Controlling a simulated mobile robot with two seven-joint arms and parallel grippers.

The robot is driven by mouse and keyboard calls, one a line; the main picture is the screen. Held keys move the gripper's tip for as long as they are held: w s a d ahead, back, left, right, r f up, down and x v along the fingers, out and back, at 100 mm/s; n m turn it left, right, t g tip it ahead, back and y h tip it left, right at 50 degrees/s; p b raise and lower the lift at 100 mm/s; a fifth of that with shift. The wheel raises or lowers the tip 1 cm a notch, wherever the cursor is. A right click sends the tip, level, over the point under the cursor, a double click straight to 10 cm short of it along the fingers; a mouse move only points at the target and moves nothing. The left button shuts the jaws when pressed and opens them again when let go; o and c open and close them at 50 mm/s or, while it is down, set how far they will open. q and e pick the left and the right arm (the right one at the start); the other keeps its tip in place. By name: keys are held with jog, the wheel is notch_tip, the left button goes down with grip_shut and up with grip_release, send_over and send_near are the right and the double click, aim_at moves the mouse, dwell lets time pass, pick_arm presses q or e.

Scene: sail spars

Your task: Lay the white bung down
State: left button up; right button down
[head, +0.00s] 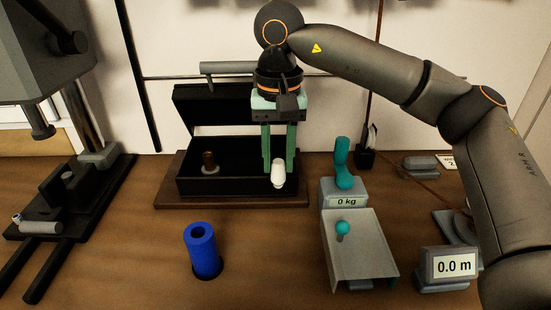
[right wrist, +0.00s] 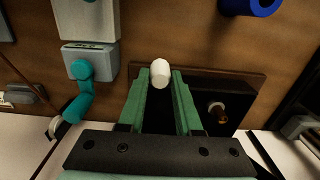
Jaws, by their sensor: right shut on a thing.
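The white bung (head: 278,174) is between the green fingertips of my right gripper (head: 278,168), which is shut on it. The bung hangs at the front right of an open black case (head: 247,186), in front of its wall. In the right wrist view, the white bung (right wrist: 160,72) shows at the tips of the right gripper (right wrist: 160,80). I cannot tell whether the bung touches the case. My left gripper is not in view.
A brown bung (head: 209,162) stands in the case, at left. A blue tube (head: 202,252) stands in front. A grey machine (head: 60,200) is at far left.

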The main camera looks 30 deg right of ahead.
jog(key=w+d+p, duration=0.2)
jog(key=w+d, duration=0.1)
jog(key=w, duration=0.3)
jog(key=f, duration=0.4)
jog(key=w+f, duration=0.1)
jog(key=f, duration=0.2)
jog(key=shift+d, duration=0.2)
jog(key=shift+f, duration=0.2)
jog(key=c, duration=0.9)
grip_release()
jog(key=shift+o, duration=0.2)
jog(key=shift+r, duration=0.1)
